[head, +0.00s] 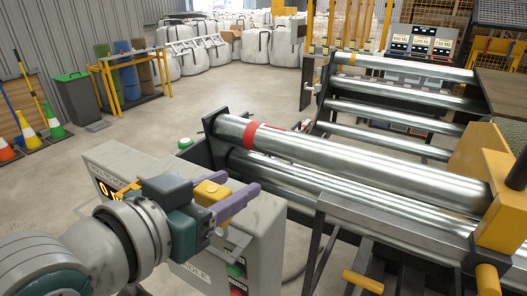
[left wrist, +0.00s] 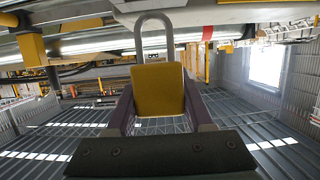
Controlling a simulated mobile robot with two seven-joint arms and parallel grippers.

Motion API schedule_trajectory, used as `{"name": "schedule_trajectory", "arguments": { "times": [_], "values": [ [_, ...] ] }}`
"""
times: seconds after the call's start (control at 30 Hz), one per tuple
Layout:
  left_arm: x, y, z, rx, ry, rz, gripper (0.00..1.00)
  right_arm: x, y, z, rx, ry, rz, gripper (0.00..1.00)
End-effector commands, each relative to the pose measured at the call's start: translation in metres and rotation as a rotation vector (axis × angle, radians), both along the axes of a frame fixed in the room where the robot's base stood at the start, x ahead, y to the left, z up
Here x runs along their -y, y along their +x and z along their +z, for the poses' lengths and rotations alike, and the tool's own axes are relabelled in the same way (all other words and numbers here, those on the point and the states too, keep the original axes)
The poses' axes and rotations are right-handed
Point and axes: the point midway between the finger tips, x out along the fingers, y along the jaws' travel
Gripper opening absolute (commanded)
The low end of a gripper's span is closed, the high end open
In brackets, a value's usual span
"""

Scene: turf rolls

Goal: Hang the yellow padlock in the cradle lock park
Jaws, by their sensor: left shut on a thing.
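My left gripper (head: 240,202) has purple fingers and is shut on the yellow padlock (head: 208,193), above the grey control box in the head view. In the left wrist view the padlock's yellow body (left wrist: 158,90) sits between the two fingers (left wrist: 158,112). Its grey shackle (left wrist: 153,17) is a closed-looking loop pointing to the top of that picture, against the metal rollers. The padlock is held in the air, and I see no support under it. I cannot clearly pick out the cradle lock park. My right gripper is not in view.
The roller cradle (head: 350,170) with long metal rollers and a red band fills the right. The grey control box (head: 262,240) with buttons stands just under my left gripper. White bulk bags (head: 200,58), a green-lidded bin (head: 78,98) and cones stand farther back.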

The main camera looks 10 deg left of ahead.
Motion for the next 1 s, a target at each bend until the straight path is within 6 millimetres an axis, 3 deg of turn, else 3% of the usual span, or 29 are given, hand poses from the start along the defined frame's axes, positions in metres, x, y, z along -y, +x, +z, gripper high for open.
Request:
{"name": "schedule_trajectory", "arguments": {
  "times": [1.0],
  "values": [
    [0.0,0.0,-0.022,0.002,-0.001,0.0,0.0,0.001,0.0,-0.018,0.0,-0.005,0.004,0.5]
  ]
}}
